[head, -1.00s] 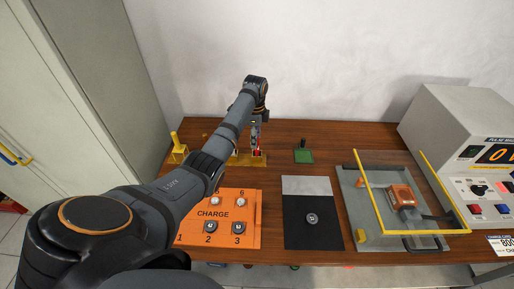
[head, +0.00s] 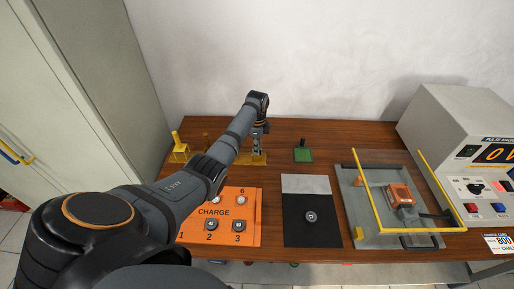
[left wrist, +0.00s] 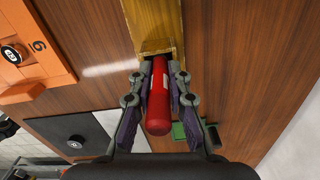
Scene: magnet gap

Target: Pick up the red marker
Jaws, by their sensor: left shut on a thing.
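The red marker (left wrist: 158,97) is a red cylinder with a rounded end, seen in the left wrist view between the fingers of my left gripper (left wrist: 159,80). The fingers are shut on it from both sides. Its far end is at the yellow wooden holder (left wrist: 150,20); I cannot tell whether it is still inside it. In the head view my left gripper (head: 259,152) is at the yellow holder (head: 245,158) near the back of the table, and the marker is mostly hidden there. My right gripper is not in view.
An orange CHARGE board (head: 188,231) holds several round pieces. A black and grey mat (head: 312,190) has a round piece on it. A green block (head: 303,155) stands behind. A yellow-edged clear enclosure (head: 365,190) and a grey machine (head: 455,115) stand at the right.

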